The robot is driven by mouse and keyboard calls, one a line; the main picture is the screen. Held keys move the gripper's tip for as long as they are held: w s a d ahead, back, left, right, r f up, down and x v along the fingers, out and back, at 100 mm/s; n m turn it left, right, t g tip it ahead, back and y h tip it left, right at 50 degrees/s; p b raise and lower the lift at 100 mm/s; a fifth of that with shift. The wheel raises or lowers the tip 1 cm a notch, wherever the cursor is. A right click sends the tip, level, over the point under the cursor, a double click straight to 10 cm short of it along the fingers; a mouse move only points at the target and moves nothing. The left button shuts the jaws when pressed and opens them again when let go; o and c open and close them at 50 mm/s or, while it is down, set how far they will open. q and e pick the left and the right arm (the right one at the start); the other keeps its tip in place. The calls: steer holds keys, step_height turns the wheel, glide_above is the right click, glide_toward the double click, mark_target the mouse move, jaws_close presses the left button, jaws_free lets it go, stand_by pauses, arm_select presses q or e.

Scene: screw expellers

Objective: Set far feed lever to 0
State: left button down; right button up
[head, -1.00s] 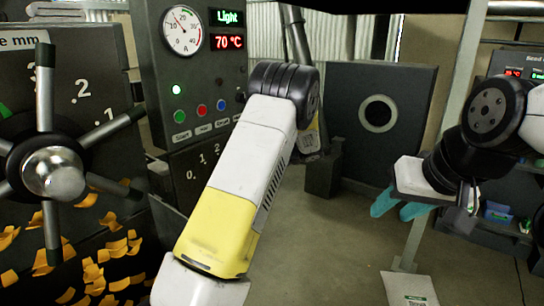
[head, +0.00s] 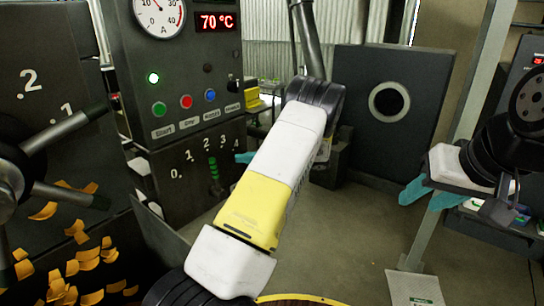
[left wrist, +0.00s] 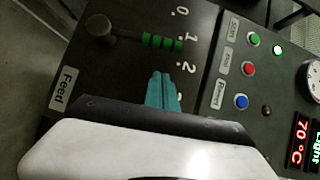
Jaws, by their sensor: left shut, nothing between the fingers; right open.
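The feed lever (head: 214,172) stands on the dark scale panel of the far machine, its green bands below the 2 and 3 in the head view. In the left wrist view the lever (left wrist: 160,42) shows a dark round knob, and its banded end lies beside the 1. My left gripper (head: 245,157) shows as teal fingertips just right of the panel, mostly hidden by my arm. In the left wrist view its shut, empty fingers (left wrist: 160,90) are beside the 2, apart from the lever. My right gripper (head: 428,192) is open and empty at the right.
Start and other push buttons (head: 186,102) sit above the scale. A spoked wheel (head: 12,185) stands at the left, near orange flakes (head: 70,270). A dark panel with a round hole (head: 390,100) stands behind. The floor (head: 340,240) between is clear.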

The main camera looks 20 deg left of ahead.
mark_target(214, 177)
arm_select(q)
steer(key=shift+s+a+f, duration=0.15)
steer(key=shift+s+a, duration=0.8)
steer(key=shift+a, duration=0.15)
steer(key=shift+s+a+f, duration=0.15)
steer(key=shift+s+a, duration=0.8)
steer(key=shift+a, duration=0.1)
